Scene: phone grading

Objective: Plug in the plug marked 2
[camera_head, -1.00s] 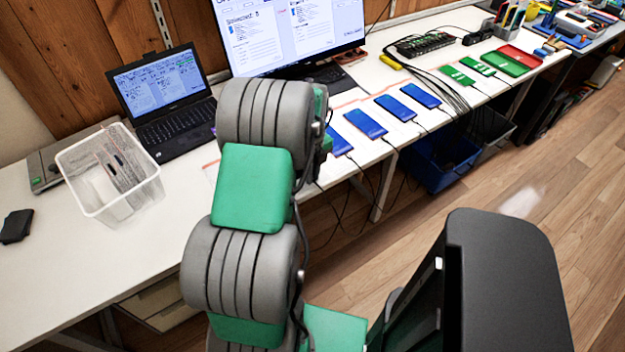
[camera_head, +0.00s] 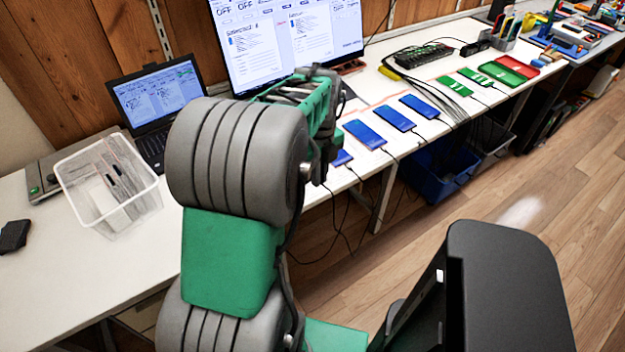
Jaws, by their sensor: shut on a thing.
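A black power strip or hub (camera_head: 422,54) lies at the back of the white table, right of the monitor, with a bundle of dark cables (camera_head: 440,95) running from its area to the front edge. No plug marked 2 can be made out, and no socket marking is readable. My arm reaches over the table in front of the monitor, and its far end (camera_head: 318,125) is beside the row of phones. My gripper's fingers are hidden behind my own arm links, so what they hold does not show.
Blue phones (camera_head: 364,134) with cables lie along the table's front edge, one partly covered by my arm. Green devices (camera_head: 454,86) and a red tray (camera_head: 518,67) lie further right. A laptop (camera_head: 160,100), monitor (camera_head: 295,40) and clear bin (camera_head: 95,200) stand left.

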